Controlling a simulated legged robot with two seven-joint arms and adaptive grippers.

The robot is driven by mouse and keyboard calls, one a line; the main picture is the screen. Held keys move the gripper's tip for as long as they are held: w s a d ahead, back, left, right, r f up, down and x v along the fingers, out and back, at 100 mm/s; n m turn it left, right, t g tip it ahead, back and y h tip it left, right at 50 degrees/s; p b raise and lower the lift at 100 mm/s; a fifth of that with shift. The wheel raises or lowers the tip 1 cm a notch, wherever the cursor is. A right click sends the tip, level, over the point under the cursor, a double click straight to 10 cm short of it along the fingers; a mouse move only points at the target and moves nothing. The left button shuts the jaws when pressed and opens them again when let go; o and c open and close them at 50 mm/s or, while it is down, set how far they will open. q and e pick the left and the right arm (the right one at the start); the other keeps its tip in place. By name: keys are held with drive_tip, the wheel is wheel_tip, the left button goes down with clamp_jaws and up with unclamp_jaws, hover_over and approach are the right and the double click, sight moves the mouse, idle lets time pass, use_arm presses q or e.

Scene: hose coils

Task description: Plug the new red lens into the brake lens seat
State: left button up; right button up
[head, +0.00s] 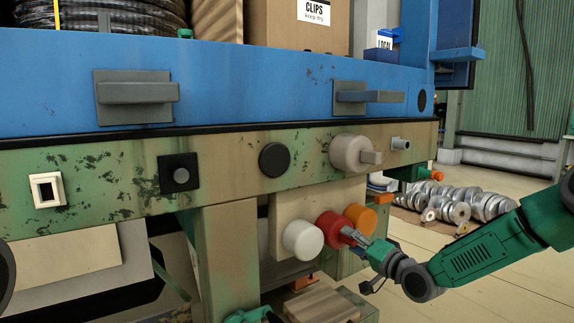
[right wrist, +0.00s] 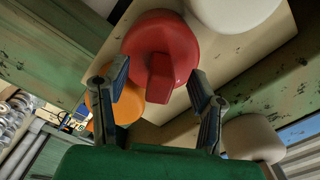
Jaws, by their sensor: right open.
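A round red lens (head: 331,227) with a raised grip tab is on a cream panel (head: 288,211), between a white lens (head: 302,240) and an orange lens (head: 361,217). My right gripper (head: 350,235) reaches it from the right. In the right wrist view the red lens (right wrist: 160,42) faces me, its tab between the spread fingers of my right gripper (right wrist: 160,84). The fingers are open, with gaps either side of the tab. Any brake lens seat behind the red lens is hidden; I cannot tell how fully the lens sits. My left gripper does not show clearly.
A blue and worn green beam with grey handles (head: 136,97) runs above. A grey knob (head: 352,153) and a black round cap (head: 274,160) stick out from it. Metal coils (head: 465,205) lie on the floor at right. A wooden block (head: 322,304) is below.

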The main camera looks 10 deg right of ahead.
drive_tip(key=shift+p+v, duration=0.95)
drive_tip(key=shift+v, duration=1.15)
drive_tip(key=shift+s+d, duration=0.2)
drive_tip(key=shift+s, duration=0.3)
drive_tip(key=v, duration=1)
drive_tip(key=s+a+f+n+g+h+p, duration=0.1)
drive_tip(key=s+a+f+n+g, duration=0.1)
drive_tip(key=s+a+f+g, duration=0.45)
drive_tip(key=s+a+f+n+g+p, duration=0.1)
drive_tip(key=s+a+f+n+g, duration=0.2)
drive_tip(key=s+f, duration=0.65)
drive_tip(key=s+f+n+g+h+p, duration=0.1)
drive_tip(key=s+f+g+h, duration=0.1)
drive_tip(key=s, duration=0.8)
drive_tip(key=s+f+n+g+h+p, duration=0.1)
drive_tip(key=s+f+g, duration=0.4)
drive_tip(key=s, duration=0.5)
drive_tip(key=shift+f+n+h, duration=0.7)
drive_tip(key=shift+n+h, duration=0.1)
drive_tip(key=shift+h, duration=0.1)
